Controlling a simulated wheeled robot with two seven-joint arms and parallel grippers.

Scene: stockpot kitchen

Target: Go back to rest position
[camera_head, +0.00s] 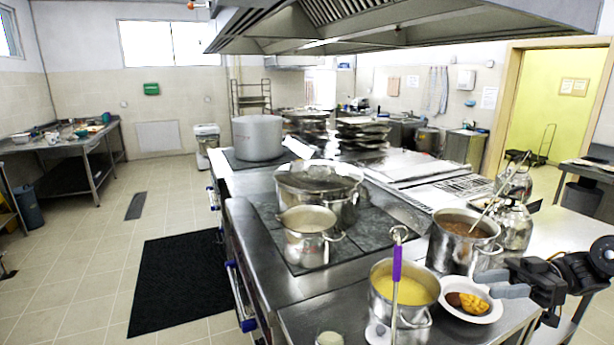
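My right gripper (486,284) comes in from the right edge, above the counter. Its two grey fingers are apart, with nothing seen between them. It is just right of a white plate (488,316) with brown and yellow food, and in front of a steel pot of brown stew (444,246). My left gripper is not in view. A ladle with a purple handle (397,262) stands upright at a pot of yellow soup (421,311).
A smaller pot (309,249) and a large stockpot (333,207) stand on the dark cooktop (371,235). Shiny metal vessels (515,228) stand behind my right gripper. A range hood (400,35) hangs above. The tiled floor at left is open around a black mat (180,283).

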